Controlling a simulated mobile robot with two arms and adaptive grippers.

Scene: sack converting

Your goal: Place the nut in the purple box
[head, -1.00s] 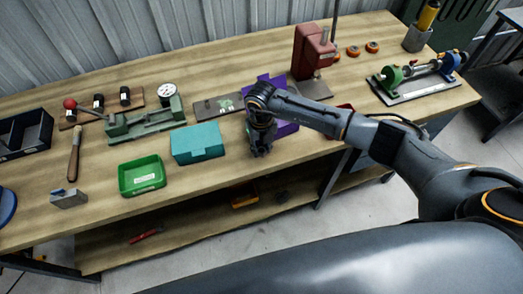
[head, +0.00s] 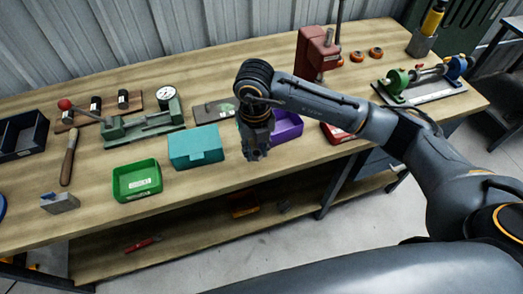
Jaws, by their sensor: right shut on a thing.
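The purple box (head: 289,127) stands on the workbench, partly hidden behind my right gripper and arm. My right gripper (head: 256,155) points down just in front of and left of the purple box, near the bench's front edge. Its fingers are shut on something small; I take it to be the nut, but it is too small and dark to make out. My left gripper is not in view.
A teal box (head: 195,147) stands left of my right gripper, with an open green bin (head: 137,180) further left. A red box (head: 337,133) lies right of the purple box. A red press (head: 316,55) stands behind. Bare bench (head: 200,180) lies in front of the teal box.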

